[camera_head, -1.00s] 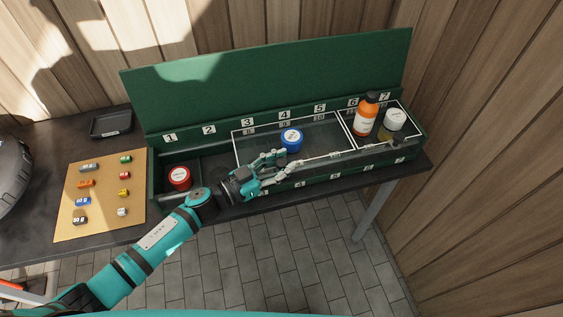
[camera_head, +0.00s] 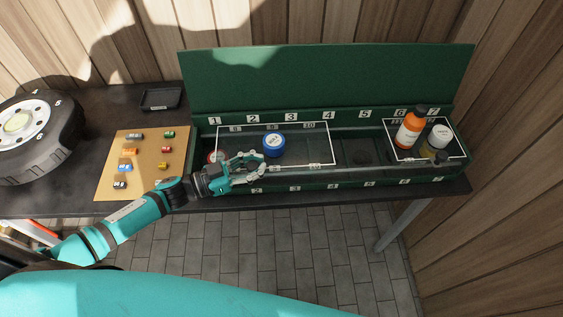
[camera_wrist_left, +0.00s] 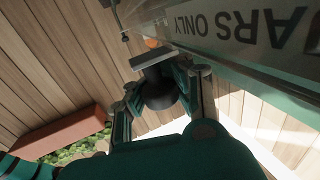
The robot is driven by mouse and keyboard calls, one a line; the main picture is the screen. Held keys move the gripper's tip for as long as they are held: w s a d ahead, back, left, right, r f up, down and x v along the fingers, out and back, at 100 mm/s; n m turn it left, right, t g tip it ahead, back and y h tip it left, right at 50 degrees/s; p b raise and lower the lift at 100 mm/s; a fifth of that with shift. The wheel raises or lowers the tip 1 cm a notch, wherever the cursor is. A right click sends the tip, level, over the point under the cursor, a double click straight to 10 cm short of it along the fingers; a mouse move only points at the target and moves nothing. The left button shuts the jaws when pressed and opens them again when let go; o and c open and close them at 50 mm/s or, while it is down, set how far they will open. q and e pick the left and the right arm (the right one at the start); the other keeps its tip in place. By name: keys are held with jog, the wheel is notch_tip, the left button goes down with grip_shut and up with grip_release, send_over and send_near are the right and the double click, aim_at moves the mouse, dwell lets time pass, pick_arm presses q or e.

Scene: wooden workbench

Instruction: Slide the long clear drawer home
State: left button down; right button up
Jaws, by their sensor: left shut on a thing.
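My left gripper (camera_head: 258,168) is at the drawer's front side. In the left wrist view its fingers are shut on a dark knob (camera_wrist_left: 155,82) beside the drawer's clear wall, which carries the words "JARS ONLY" (camera_wrist_left: 240,25). A red-lidded jar (camera_head: 213,157) shows at the box's left end, partly hidden. My right gripper is out of view.
A shorter clear tray (camera_head: 394,150) at marks 6 and 7 holds an orange bottle (camera_head: 410,129) and a white-lidded jar (camera_head: 439,138). Toy cars lie on a tan board (camera_head: 146,183); a wheel (camera_head: 35,135) lies far left.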

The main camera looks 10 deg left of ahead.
pick_arm(q)
jog(key=shift+v, duration=1.4)
jog(key=shift+w+f, duration=0.1)
jog(key=shift+f, duration=0.1)
jog(key=c, duration=1.1)
grip_release()
jog(key=shift+r, duration=0.1)
jog(key=shift+o, duration=0.5)
jog(key=v, duration=1.2)
jog(key=shift+a+r, duration=0.1)
